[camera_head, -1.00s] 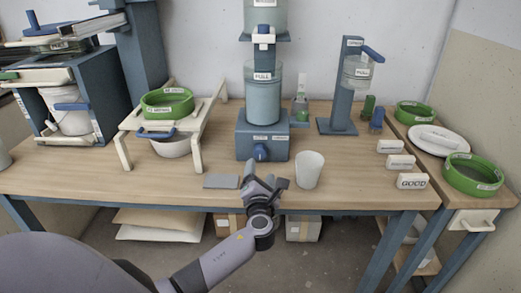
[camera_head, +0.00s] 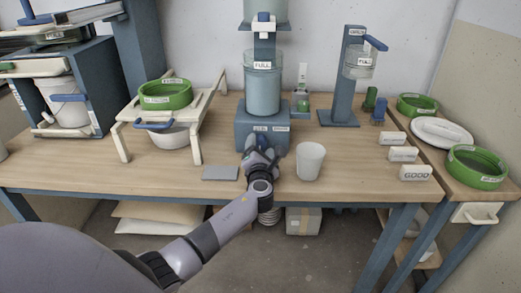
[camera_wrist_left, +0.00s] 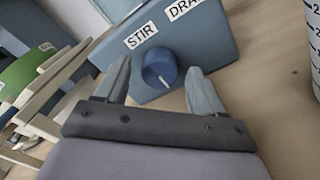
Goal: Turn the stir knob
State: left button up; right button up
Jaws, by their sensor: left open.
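The stir knob (camera_wrist_left: 160,68) is a round blue knob with a pale pointer line, on the front of a blue-grey base box (camera_head: 290,131) below a "STIR" label (camera_wrist_left: 141,36). In the left wrist view it sits between and just beyond my open left fingers (camera_wrist_left: 158,82), apart from both. In the head view my left gripper (camera_head: 262,157) is in front of the box and hides the knob. A cylindrical vessel (camera_head: 262,92) marked "FULL" stands on the box. My right gripper is not in view.
A white cup (camera_head: 310,161) stands close to the right of my left gripper. A grey flat plate (camera_head: 220,173) lies to its left. A cream stand (camera_head: 194,146) with a green sieve (camera_head: 166,95) is further left. White labelled blocks (camera_head: 403,154) lie at right.

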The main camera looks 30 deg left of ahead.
pick_arm(q)
jog(key=c, duration=1.1)
jog(key=shift+o, duration=0.2)
